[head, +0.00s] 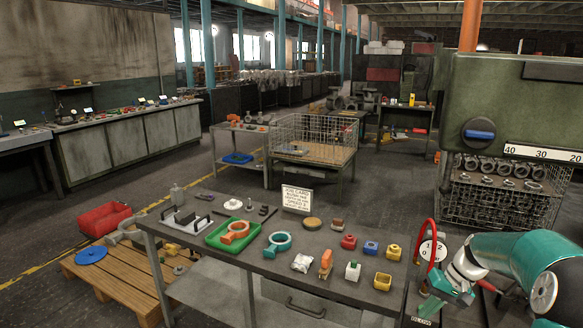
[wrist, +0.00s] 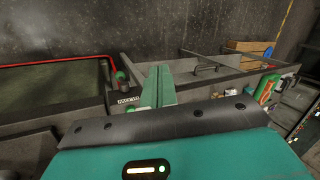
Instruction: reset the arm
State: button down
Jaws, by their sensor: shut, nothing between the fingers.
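My gripper (head: 430,305) is at the lower right of the head view, beside the right end of the grey workbench (head: 190,245). Its green fingers point down and to the left. In the wrist view, the two green fingers (wrist: 159,84) lie side by side with no gap, shut and empty. My teal and white arm reaches in from the right edge of the head view, bent close to my body. The gripper is apart from the parts on the bench.
The bench holds a green tray (head: 216,241) with an orange ring, a teal ring (head: 278,244), a yellow block (head: 382,282) and a sign (head: 297,198). A pallet (head: 115,275) lies left; open floor lies beyond.

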jog(key=s+a+r+n+h, duration=0.1)
jog(key=s+a+r+h, duration=0.1)
jog(key=s+a+r, duration=0.35)
jog(key=s+a+r+h, duration=0.2)
jog(key=a+r, duration=0.4)
jog(key=a, duration=0.3)
jog(key=s+a+r+t, duration=0.1)
jog(key=s+a+t, duration=0.1)
jog(key=s+a, duration=0.2)
jog(key=s+a+r+n+t+h, duration=0.1)
jog(key=s+a, duration=0.4)
jog(key=s, duration=0.6)
jog(key=shift+s+r+n+t, duration=0.15)
jog(key=shift+r+n+t, duration=0.25)
jog(key=shift+t, duration=0.5)
